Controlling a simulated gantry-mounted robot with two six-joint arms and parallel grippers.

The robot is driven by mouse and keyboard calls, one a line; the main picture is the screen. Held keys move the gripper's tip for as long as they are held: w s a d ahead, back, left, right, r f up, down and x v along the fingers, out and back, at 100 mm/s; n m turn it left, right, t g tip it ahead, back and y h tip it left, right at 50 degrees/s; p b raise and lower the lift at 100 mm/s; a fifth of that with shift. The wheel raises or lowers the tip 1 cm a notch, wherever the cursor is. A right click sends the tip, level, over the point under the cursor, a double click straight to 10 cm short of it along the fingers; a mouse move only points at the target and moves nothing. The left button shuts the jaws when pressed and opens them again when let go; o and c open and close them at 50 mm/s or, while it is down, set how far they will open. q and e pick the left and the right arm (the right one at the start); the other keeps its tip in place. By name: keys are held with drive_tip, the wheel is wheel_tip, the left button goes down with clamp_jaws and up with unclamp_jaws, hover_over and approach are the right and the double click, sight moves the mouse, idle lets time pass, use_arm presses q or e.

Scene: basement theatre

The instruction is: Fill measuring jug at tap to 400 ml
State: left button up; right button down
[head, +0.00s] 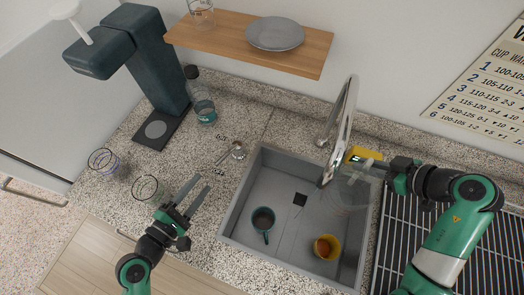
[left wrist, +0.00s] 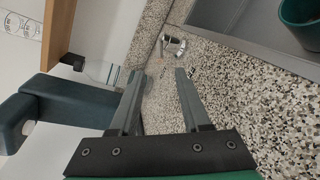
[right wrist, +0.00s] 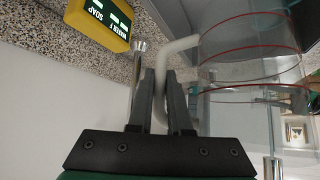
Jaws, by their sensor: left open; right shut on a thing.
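The clear measuring jug (head: 347,192) is over the right part of the sink, below the arched chrome tap (head: 347,115). In the right wrist view the jug (right wrist: 250,50) shows red rings around its clear wall. My right gripper (right wrist: 163,78) is shut on its pale handle (right wrist: 178,48); it also shows in the head view (head: 378,168). I cannot make out a water level in the jug, or whether water runs from the tap. My left gripper (head: 197,198) is open and empty above the counter left of the sink; its spread fingers show in the left wrist view (left wrist: 158,85).
The grey sink (head: 250,190) holds a teal mug (head: 263,222) and a yellow mug (head: 326,247). A metal scoop (head: 238,151), clear glasses (head: 103,160) and a dark coffee machine (head: 150,60) stand left. A yellow box (head: 366,153) is behind the jug; a drying rack (head: 395,235) is right.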

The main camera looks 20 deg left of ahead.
sight(227, 152)
use_arm(q)
drive_tip(key=x, duration=1.1)
drive_tip(key=shift+w+d, duration=0.1)
drive_tip(key=shift+w, duration=0.25)
clamp_jaws()
idle(0.7)
